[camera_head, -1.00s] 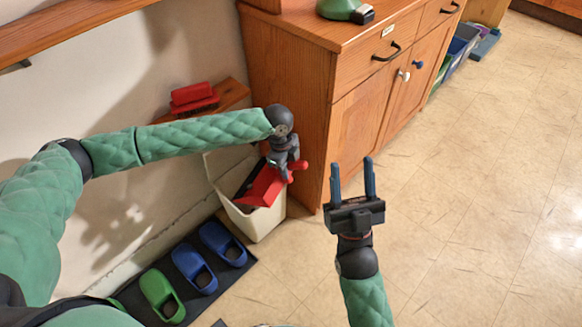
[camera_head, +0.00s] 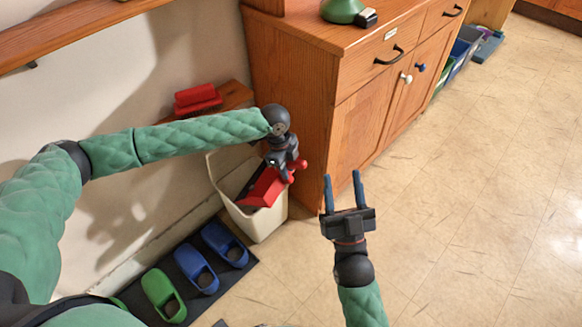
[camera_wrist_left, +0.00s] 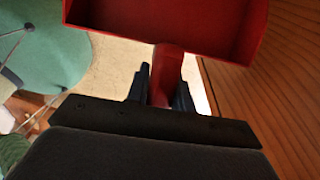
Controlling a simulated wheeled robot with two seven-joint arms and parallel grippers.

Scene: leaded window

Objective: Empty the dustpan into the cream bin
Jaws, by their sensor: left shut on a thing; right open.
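The red dustpan (camera_head: 265,188) is over the open mouth of the cream bin (camera_head: 256,224), tilted with its pan end down toward the bin. My left gripper (camera_head: 287,166) is shut on its handle, which also shows between the fingers in the left wrist view (camera_wrist_left: 167,80). In that view the red pan (camera_wrist_left: 165,22) looks empty in the part I see; the rest is cut off. The bin's inside is mostly hidden by the dustpan and looks dark. My right gripper (camera_head: 343,192) is open and empty, above the floor right of the bin.
A wooden cabinet (camera_head: 295,105) stands close right of the bin. A red brush (camera_head: 197,98) lies on a low wooden shelf by the wall. Blue and green slippers (camera_head: 195,267) sit on a dark mat in front of the bin. The floor at the right is clear.

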